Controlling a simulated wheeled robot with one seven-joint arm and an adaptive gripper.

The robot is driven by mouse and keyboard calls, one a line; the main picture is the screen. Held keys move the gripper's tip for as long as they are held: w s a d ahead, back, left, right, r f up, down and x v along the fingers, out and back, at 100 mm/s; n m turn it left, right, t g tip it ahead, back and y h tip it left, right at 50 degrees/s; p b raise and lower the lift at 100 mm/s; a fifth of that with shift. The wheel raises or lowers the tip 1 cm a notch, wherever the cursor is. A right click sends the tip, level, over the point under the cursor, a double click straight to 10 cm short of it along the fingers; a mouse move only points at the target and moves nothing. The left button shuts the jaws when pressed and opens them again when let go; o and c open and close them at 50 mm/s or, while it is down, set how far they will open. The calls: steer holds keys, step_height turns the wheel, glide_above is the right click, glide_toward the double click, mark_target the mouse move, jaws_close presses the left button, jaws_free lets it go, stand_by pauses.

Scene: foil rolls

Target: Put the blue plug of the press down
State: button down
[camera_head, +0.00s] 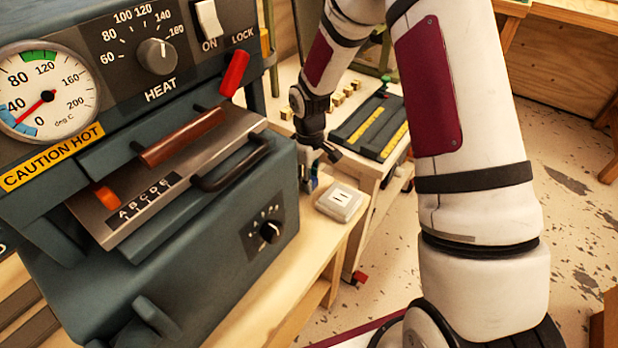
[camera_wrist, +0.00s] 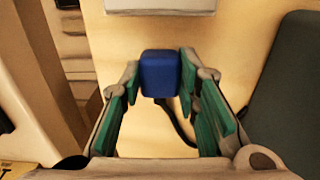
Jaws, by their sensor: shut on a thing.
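The blue plug (camera_wrist: 160,75) is between the two fingertips of my gripper (camera_wrist: 160,80) in the wrist view. Both fingers touch its sides, so the gripper is shut on it. A dark cord runs from the plug down and to the right. In the head view my gripper (camera_head: 310,172) is beside the right side of the press (camera_head: 200,215), and the plug is mostly hidden there. The white socket box (camera_head: 341,202) sits on the wooden bench just right of my gripper. Its near edge also shows at the top of the wrist view (camera_wrist: 160,5).
The bench top (camera_head: 290,285) has a narrow clear strip along the press. A side table (camera_head: 345,160) behind holds a dark tray with yellow strips (camera_head: 375,122) and several small brass blocks (camera_head: 345,95).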

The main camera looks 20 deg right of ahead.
steer(key=shift+f, duration=0.15)
steer(key=shift+f, duration=0.35)
steer(key=shift+f+b, duration=0.1)
steer(key=shift+b, duration=0.2)
steer(key=c, duration=1.2)
jaws_free()
step_height(320, 180, up, 13)
steer(key=shift+r+p, duration=0.2)
steer(key=shift+p, duration=0.5)
